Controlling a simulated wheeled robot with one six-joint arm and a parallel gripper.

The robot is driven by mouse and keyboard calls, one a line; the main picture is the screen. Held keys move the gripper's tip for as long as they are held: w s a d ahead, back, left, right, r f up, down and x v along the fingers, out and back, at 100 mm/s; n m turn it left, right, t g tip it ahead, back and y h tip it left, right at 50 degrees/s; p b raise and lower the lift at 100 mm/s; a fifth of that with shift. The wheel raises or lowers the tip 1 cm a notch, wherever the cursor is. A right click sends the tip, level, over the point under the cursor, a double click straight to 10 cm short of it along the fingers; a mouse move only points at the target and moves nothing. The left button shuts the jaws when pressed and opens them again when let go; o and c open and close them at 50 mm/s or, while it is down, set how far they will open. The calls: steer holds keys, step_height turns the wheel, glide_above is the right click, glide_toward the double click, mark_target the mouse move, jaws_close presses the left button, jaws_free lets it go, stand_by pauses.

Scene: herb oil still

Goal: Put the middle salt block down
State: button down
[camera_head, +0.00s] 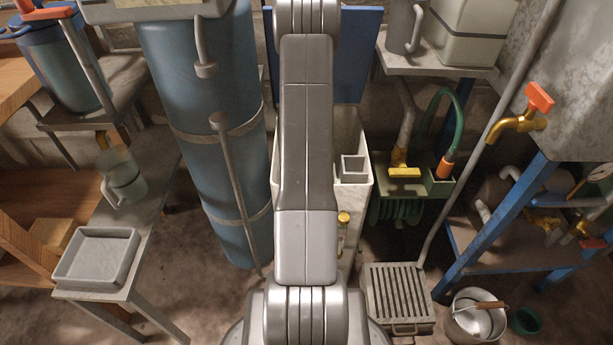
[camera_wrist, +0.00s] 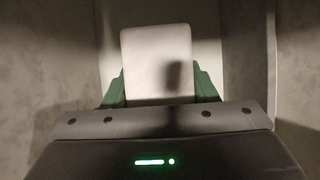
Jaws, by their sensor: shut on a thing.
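A pale, smooth salt block (camera_wrist: 157,50) stands up between the two green fingers of my gripper (camera_wrist: 158,85) in the wrist view. The fingers are shut on its two sides. Grey walls stand around it on the left and right, with gaps beside the block. I cannot tell how close its far end is to any surface. In the head view my arm covers the middle, and neither my gripper nor the held block can be made out.
A blue drum (camera_head: 205,120) is to the left.

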steer(key=shift+f, duration=0.4)
steer(key=shift+f+b, duration=0.2)
steer(key=shift+b, duration=0.1)
steer(key=c, duration=0.6)
jaws_free()
steer(key=shift+r, duration=0.25)
steer(key=p+v, duration=0.5)
steer(key=v, duration=0.7)
steer(key=shift+f, duration=0.1)
